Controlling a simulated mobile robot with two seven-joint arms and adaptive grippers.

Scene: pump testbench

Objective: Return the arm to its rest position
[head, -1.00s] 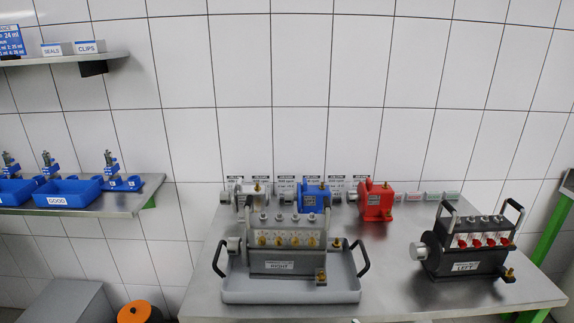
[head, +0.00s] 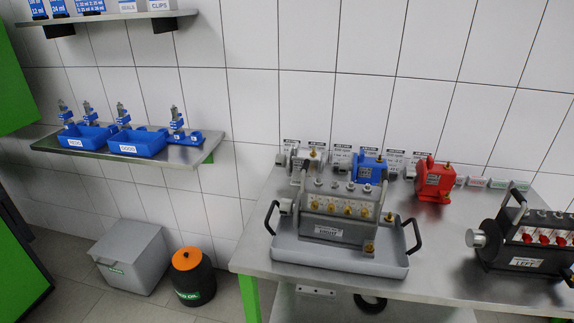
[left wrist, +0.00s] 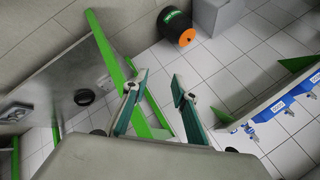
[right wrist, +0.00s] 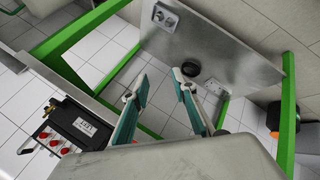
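Neither arm shows in the head view. My left gripper (left wrist: 155,88) is open and empty in the left wrist view, with the tiled floor, the bench's green legs and the shelf with blue bins beyond it. My right gripper (right wrist: 158,85) is open and empty in the right wrist view, its fingers apart in front of the bench's underside panel. The black LEFT pump block (right wrist: 75,125) with red parts lies to the left of it, clear of the fingers.
Left are a shelf with blue bins (head: 137,143), a grey box (head: 130,257) and an orange-lidded drum (head: 193,277) on the floor.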

